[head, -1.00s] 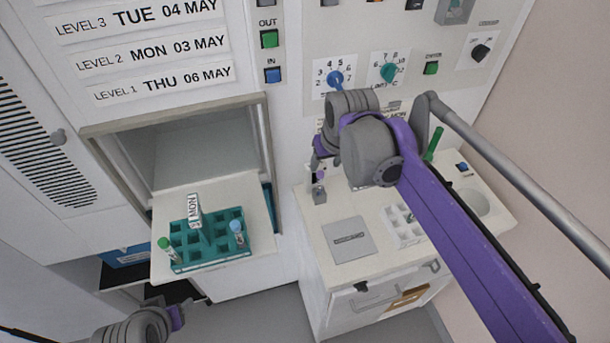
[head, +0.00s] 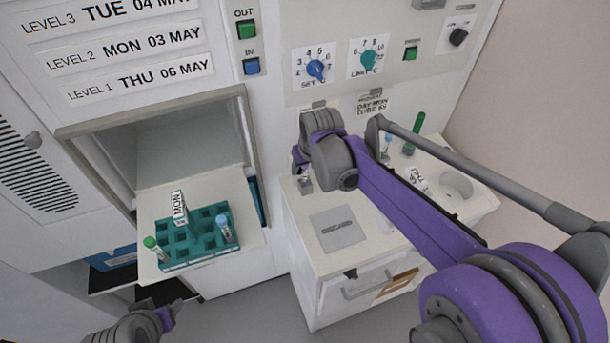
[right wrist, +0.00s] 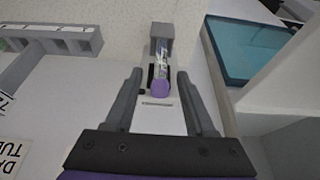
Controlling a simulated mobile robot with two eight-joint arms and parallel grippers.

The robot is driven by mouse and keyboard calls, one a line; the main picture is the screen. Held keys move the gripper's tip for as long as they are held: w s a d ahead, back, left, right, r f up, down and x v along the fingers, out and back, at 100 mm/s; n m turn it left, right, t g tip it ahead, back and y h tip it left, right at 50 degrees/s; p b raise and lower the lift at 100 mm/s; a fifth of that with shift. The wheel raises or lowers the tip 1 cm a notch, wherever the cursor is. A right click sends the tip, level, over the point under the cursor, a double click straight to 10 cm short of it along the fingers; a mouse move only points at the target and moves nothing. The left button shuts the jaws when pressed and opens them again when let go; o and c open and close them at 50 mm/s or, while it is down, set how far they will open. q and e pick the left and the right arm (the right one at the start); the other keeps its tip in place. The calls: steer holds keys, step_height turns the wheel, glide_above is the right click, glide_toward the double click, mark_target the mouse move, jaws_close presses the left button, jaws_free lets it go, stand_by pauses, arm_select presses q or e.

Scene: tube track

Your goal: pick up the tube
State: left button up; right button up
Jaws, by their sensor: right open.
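A tube with a purple cap (right wrist: 160,88) and a white label stands in a small grey holder (right wrist: 161,38) in the right wrist view. The holder (head: 306,185) also shows in the head view, at the left edge of the white counter. My right gripper (right wrist: 158,76) is open, with one finger on each side of the tube and gaps between. In the head view my right gripper (head: 300,165) is just above the holder and mostly hides the tube. My left gripper (head: 168,312) is at the lower left, away from the tube; its jaws are unclear.
A teal rack (head: 195,240) with a green-capped tube (head: 152,245) and a blue-capped tube (head: 224,225) sits on the pulled-out shelf (head: 240,205) at left. A grey plate (head: 337,230) lies on the counter. A green tube (head: 414,133) stands farther back.

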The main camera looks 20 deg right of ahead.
steer(key=shift+f, duration=0.1)
steer(key=shift+c, duration=0.3)
jaws_close()
arm_select(q)
steer(key=shift+w+r+p, duration=0.25)
steer(key=shift+r+p, duration=0.05)
steer(key=shift+r, duration=0.15)
steer(key=shift+w+r+p, duration=0.2)
steer(key=shift+r+p, duration=0.1)
steer(key=shift+r, duration=0.15)
arm_select(e)
step_height(320, 180, up, 18)
